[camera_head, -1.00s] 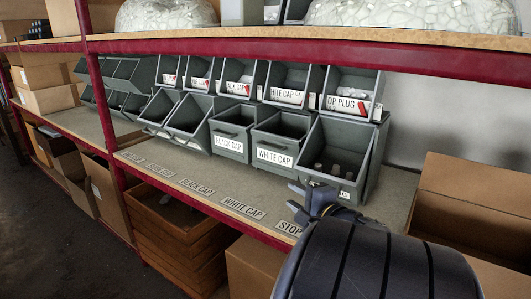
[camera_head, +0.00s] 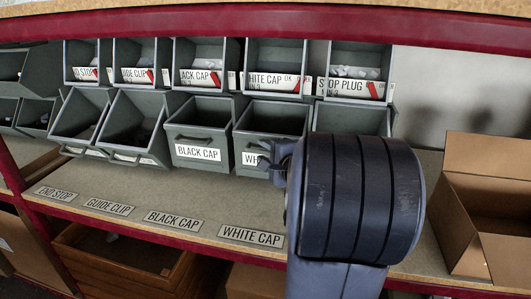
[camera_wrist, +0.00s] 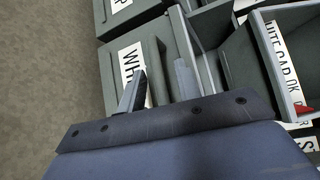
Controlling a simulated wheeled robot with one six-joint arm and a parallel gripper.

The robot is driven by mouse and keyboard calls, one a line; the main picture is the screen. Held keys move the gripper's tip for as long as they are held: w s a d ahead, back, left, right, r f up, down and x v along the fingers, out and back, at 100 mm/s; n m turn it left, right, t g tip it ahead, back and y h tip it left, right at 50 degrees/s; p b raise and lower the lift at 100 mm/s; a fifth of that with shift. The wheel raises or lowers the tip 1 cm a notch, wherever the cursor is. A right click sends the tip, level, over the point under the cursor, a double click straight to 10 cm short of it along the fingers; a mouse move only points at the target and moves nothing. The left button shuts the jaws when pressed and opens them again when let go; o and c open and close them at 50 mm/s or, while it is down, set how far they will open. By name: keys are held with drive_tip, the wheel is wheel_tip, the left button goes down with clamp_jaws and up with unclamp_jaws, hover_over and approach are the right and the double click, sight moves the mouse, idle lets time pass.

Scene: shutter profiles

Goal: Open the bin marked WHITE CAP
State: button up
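The WHITE CAP bin (camera_head: 243,137) is in the lower row, a grey bin with an upright front panel, dark inside. Its white label (camera_head: 252,158) is partly hidden by my gripper and wrist. In the wrist view its label (camera_wrist: 129,62) and its grey bar handle (camera_wrist: 153,62) show. My gripper (camera_head: 268,160) is at the front of this bin, at handle height. In the wrist view my gripper (camera_wrist: 158,86) is open, with one finger on each side of the handle. I cannot tell whether either finger touches it.
The BLACK CAP bin (camera_head: 197,153), front also upright with a handle, stands directly left. Two bins farther left have fronts tilted outward. A bin at right is partly behind my arm. Upper-row bins (camera_head: 274,82) overhang closely. A cardboard box (camera_head: 468,225) stands at right.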

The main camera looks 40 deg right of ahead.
drive_tip(key=shift+c, duration=0.4)
clamp_jaws()
drive_tip(key=shift+a+f+b, duration=0.1)
drive_tip(key=shift+f+b, duration=0.15)
drive_tip(key=shift+b, duration=0.25)
drive_tip(key=s+a+f+b, duration=0.1)
drive_tip(key=f+b, duration=0.1)
drive_tip(key=b, duration=0.5)
drive_tip(key=s+a+f+n+t+b, duration=0.1)
drive_tip(key=f+b, duration=0.1)
drive_tip(key=b, duration=0.4)
drive_tip(key=s+a+f+n+t+b, duration=0.1)
drive_tip(key=f+b, duration=0.1)
drive_tip(key=b, duration=0.5)
drive_tip(key=shift+s+a+f+b, duration=0.1)
drive_tip(key=shift+a+f+b, duration=0.05)
drive_tip(key=shift+b, duration=0.2)
